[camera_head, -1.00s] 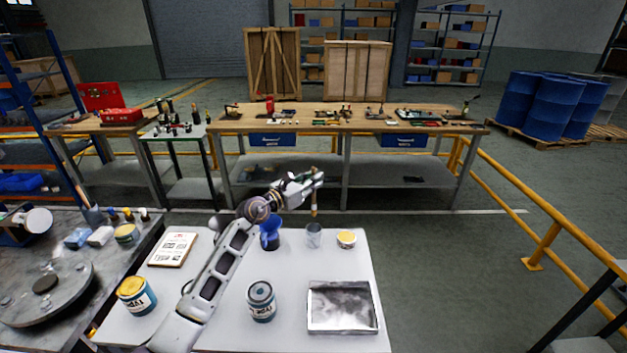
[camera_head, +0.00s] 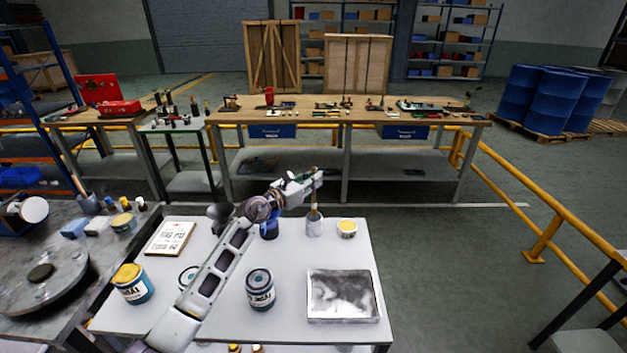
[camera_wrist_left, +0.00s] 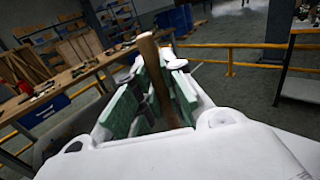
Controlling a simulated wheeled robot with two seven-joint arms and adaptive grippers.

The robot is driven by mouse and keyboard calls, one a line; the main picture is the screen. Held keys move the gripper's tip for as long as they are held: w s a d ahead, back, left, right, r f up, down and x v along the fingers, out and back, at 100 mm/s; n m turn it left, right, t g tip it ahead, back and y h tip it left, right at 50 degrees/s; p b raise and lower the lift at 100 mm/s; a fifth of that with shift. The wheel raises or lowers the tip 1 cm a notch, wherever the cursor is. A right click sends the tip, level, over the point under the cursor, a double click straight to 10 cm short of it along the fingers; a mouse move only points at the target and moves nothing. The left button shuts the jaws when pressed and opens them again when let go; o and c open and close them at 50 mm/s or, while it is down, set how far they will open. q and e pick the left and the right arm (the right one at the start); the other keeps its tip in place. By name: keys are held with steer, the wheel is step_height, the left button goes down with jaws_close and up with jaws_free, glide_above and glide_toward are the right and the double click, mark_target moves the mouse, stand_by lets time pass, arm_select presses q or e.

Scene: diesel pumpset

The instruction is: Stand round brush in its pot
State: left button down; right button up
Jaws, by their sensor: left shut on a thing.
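My left gripper (camera_head: 315,180) is shut on the round brush (camera_head: 314,206), whose wooden handle (camera_wrist_left: 152,65) stands between the green-padded fingers in the left wrist view. The brush hangs about upright, handle up. Its lower part overlaps the mouth of a grey, clear-looking pot (camera_head: 314,229) at the back of the white table. I cannot tell whether the bristles are inside the pot or touch its bottom. The pot stands upright. My right gripper is not in view.
A blue pot (camera_head: 269,230) stands just left, partly behind my arm. A small yellow-topped tub (camera_head: 347,228) is close on the right. A labelled paint can (camera_head: 260,290) and a metal tray (camera_head: 342,296) are nearer. The white table (camera_head: 225,330) has bare patches at the front.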

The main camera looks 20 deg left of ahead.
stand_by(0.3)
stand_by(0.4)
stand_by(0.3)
arm_select(q)
steer(key=shift+p, duration=0.35)
stand_by(0.6)
steer(key=shift+f+b, duration=0.95)
steer(key=shift+f, duration=0.35)
steer(key=shift+f+b, duration=0.55)
steer(key=shift+f, duration=0.25)
stand_by(0.6)
